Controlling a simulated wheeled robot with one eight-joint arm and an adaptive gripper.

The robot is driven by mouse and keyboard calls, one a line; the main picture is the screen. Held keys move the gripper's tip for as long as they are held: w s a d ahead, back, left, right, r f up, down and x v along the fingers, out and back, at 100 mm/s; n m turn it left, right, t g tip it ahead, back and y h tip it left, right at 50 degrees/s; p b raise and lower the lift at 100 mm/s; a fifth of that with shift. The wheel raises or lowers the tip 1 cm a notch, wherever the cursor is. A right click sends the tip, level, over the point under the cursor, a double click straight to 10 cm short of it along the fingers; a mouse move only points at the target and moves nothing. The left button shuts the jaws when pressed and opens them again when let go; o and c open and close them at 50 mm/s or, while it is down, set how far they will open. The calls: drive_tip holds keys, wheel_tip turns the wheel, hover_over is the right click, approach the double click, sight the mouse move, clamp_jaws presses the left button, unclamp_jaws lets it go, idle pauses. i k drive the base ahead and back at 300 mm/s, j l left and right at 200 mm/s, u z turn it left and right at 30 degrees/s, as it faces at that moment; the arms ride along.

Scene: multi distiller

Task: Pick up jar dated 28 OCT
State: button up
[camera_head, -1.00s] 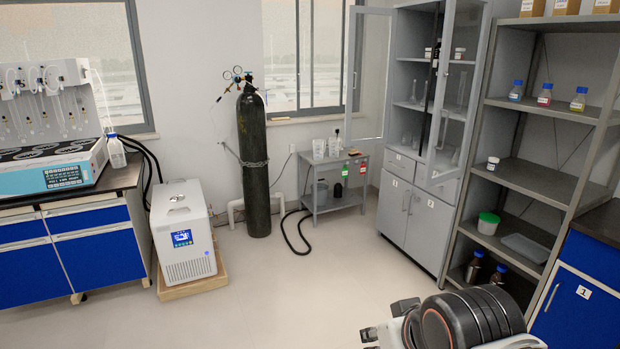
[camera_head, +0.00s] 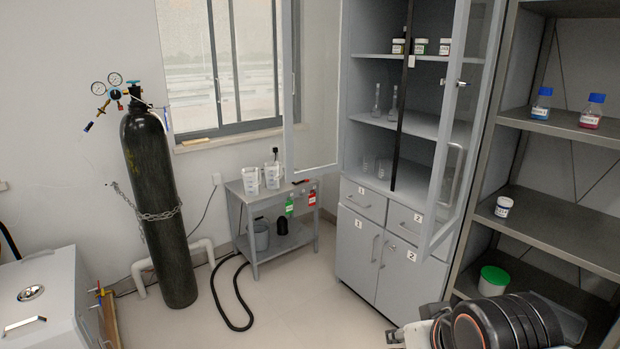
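Three small white-capped jars stand in a row on the upper shelf of the grey cabinet: a left jar (camera_head: 398,46), a middle jar (camera_head: 420,46) and a right jar (camera_head: 444,47). Another small white jar (camera_head: 503,206) stands on the middle shelf of the open rack at right. All these labels are too small to read, so I cannot tell which jar is dated 28 OCT. Part of my dark, rounded arm shows at the bottom right, well away from the jars. I cannot make out my gripper's fingertips.
The cabinet's glass doors stand open; the right door (camera_head: 462,130) juts outward. The rack (camera_head: 540,125) holds blue-capped bottles (camera_head: 592,111) and a green-lidded tub (camera_head: 493,280). A gas cylinder (camera_head: 155,200), low cart (camera_head: 250,190) and black hose (camera_head: 238,325) are left. Floor before the cabinet is clear.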

sight(444, 48)
drive_tip(key=i+j+z, duration=0.1)
drive_tip(key=i+z, duration=0.15)
drive_tip(key=i, duration=0.3)
drive_tip(key=i+j+z, duration=0.25)
drive_tip(key=i, duration=0.25)
drive_tip(key=i+j+z, duration=0.2)
drive_tip(key=i, duration=0.3)
drive_tip(key=i+j+z, duration=0.25)
drive_tip(key=i, duration=0.25)
drive_tip(key=j, duration=0.1)
